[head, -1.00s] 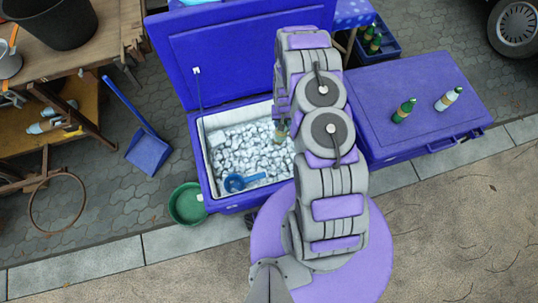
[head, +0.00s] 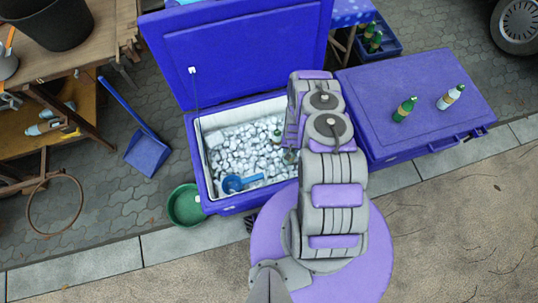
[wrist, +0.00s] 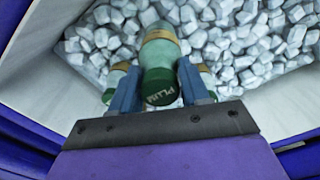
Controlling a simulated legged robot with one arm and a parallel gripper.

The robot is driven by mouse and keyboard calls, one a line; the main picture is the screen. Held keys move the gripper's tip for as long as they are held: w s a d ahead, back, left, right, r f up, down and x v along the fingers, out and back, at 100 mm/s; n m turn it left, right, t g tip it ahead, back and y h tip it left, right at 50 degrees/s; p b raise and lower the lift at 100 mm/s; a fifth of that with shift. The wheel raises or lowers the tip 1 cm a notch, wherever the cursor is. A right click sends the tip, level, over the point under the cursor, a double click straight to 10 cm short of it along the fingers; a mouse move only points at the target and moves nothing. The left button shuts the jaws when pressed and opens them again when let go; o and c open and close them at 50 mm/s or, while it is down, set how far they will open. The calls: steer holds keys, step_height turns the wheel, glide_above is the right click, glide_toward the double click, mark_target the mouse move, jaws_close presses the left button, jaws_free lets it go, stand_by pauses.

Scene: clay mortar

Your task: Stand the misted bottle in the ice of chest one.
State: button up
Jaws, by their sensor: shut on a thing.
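My gripper (wrist: 160,92) is shut on a pale green, cloudy-looking bottle (wrist: 160,58) with a dark green cap reading PLUM. The cap faces the wrist camera and the bottle's far end points towards the ice (wrist: 232,40). I cannot tell whether it touches the ice. In the head view my arm mostly hides the gripper and the bottle (head: 290,156), over the right part of the open blue chest (head: 226,206). Parts of other bottles (wrist: 118,70) show behind the fingers. No number on the chest is readable.
A blue scoop (head: 240,183) lies on the ice at the front. The raised lid (head: 238,55) stands behind. A green basin (head: 186,205) sits at front left.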

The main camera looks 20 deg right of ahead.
steer(key=shift+w+a+f, duration=0.1)
steer(key=shift+w+a, duration=0.15)
steer(key=w+a+r+n+b, duration=0.15)
steer(key=w+a+r, duration=0.35)
steer(key=w+a, duration=0.55)
step_height(320, 180, down, 10)
steer(key=b, duration=0.4)
steer(key=shift+w+a, duration=0.2)
steer(key=shift+w, duration=0.1)
steer(key=o, duration=1.2)
steer(key=shift+m, duration=0.25)
steer(key=shift+o, duration=0.2)
steer(key=shift+r, duration=0.2)
